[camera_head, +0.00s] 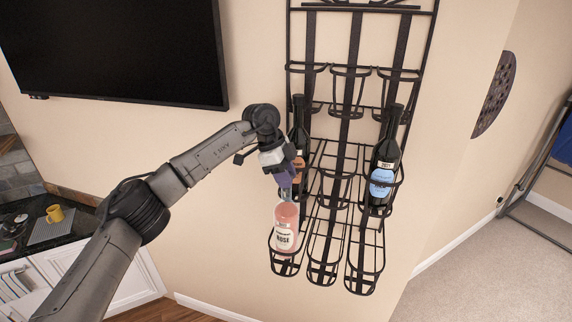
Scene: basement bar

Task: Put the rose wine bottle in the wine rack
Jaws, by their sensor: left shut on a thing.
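The rose wine bottle (286,226) is pink with a white label and stands about upright at the lower left slot of the black wine rack (348,143). Its base is at the slot's wire basket; whether it rests on the wire I cannot tell. My left gripper (286,183) is shut on the bottle's neck from above, and it hides most of the neck. My right gripper is not in view.
Two dark bottles stand in the rack's middle row, one at left (299,136) behind my gripper and one at right with a blue label (382,182). The lower middle and right slots are empty. A television (110,45) hangs at left. A counter with a yellow mug (55,214) is at far left.

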